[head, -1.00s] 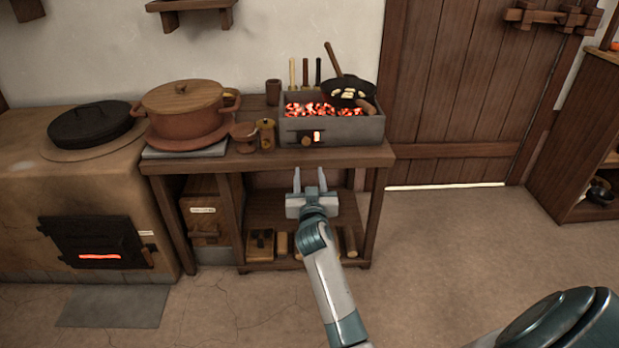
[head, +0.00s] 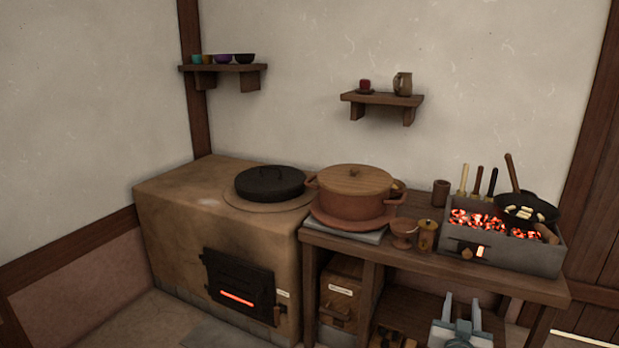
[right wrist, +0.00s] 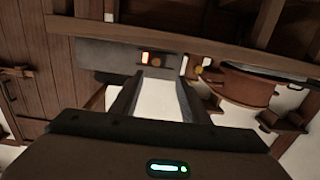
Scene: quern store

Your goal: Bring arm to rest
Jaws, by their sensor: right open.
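My right gripper (head: 462,303) is at the bottom right of the head view, in front of the wooden workbench (head: 540,290) and just below its front edge. Its two fingers point up in the picture and stand apart with nothing between them. In the right wrist view the same gripper (right wrist: 156,92) also shows spread, empty fingers. Only the gripper end of the right arm is in the head view. My left gripper is not in view.
On the bench stand a charcoal brazier (head: 500,251) with glowing coals and a pan (head: 527,208), a lidded clay pot (head: 355,196), and small jars. A clay stove (head: 165,215) with a lit firebox stands left. Wall shelves (head: 385,98) hang above.

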